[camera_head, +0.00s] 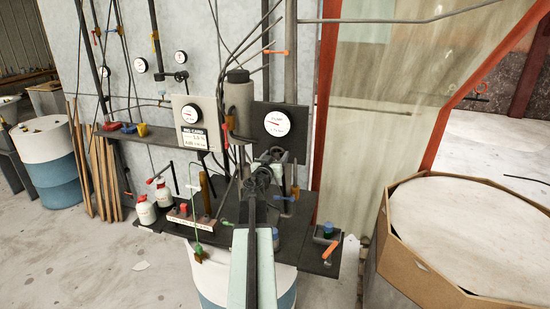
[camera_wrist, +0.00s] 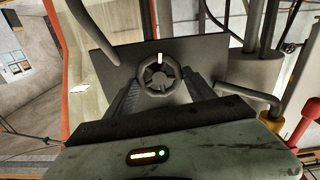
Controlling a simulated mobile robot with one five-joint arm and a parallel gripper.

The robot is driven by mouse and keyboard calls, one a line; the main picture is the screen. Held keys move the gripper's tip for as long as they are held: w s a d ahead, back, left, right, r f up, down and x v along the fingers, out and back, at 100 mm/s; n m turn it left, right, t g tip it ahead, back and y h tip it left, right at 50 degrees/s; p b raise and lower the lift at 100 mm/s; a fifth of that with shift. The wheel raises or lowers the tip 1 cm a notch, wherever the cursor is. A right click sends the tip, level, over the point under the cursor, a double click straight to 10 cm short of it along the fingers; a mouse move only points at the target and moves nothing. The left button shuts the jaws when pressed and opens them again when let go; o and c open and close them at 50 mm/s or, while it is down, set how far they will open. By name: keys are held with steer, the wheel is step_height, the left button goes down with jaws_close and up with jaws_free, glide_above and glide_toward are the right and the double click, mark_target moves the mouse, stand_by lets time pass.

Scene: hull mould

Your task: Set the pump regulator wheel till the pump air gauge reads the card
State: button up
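The regulator wheel (camera_wrist: 160,77) is a dark spoked handwheel with a white mark at its top, seen face-on in the wrist view. My gripper (camera_wrist: 163,88) has its two dark fingers apart, one on each side of the wheel's lower half; I cannot tell whether they touch the rim. In the head view my gripper (camera_head: 262,172) is at the wheel, which it and my arm largely hide. The pump gauge (camera_head: 279,124) is a white dial with a red needle on a dark panel above; its reading is too small to tell. The card (camera_head: 192,138) hangs to its left, its figures blurred.
A second gauge (camera_head: 192,114) sits on the pale plate above the card. A dark bench (camera_head: 295,235) carries bottles (camera_head: 146,210), a block with a red knob (camera_head: 184,209), and an orange-handled valve (camera_head: 330,249). Pipes and hoses crowd the wall. An octagonal box (camera_head: 400,245) stands at right.

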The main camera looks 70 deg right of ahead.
steer(key=c, duration=0.5)
steer(key=shift+a, duration=0.1)
steer(key=shift+n, duration=0.3)
steer(key=shift+n, duration=0.8)
steer(key=n, duration=0.5)
steer(key=shift+w+n, duration=0.1)
steer(key=shift+n, duration=0.2)
steer(key=n, duration=0.4)
steer(key=shift+f, duration=0.1)
steer(key=shift+n, duration=1.9)
